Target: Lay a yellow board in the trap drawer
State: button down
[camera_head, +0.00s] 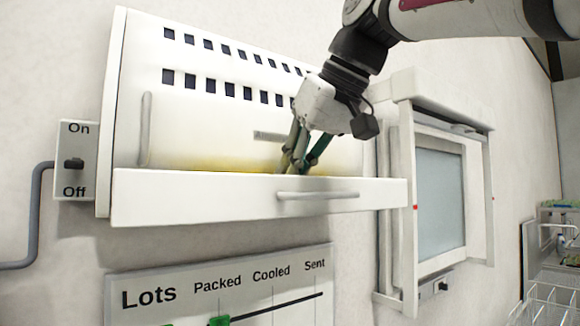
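The drawer (150,198) is pulled out from the lower part of a white wall cabinet, and its white front with a bar handle faces me. My gripper (295,167) points down into the drawer from above. Its dark greenish fingers go behind the top edge of the drawer front, so the fingertips are hidden. I cannot tell whether they hold anything. A yellow tint shows on the cabinet face just above the drawer. No yellow board is plainly visible, and the drawer's inside is hidden by its front.
The white cabinet (135,70) has rows of dark slots and an On/Off switch box (75,163) at left. A Lots board (150,297) hangs below the drawer. A framed glass hatch (440,200) is at right, with wire racks (550,305) at far right.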

jog(key=shift+f, duration=0.35)
jog(key=c, duration=1.6)
grip_release()
jog(key=shift+c, duration=0.2)
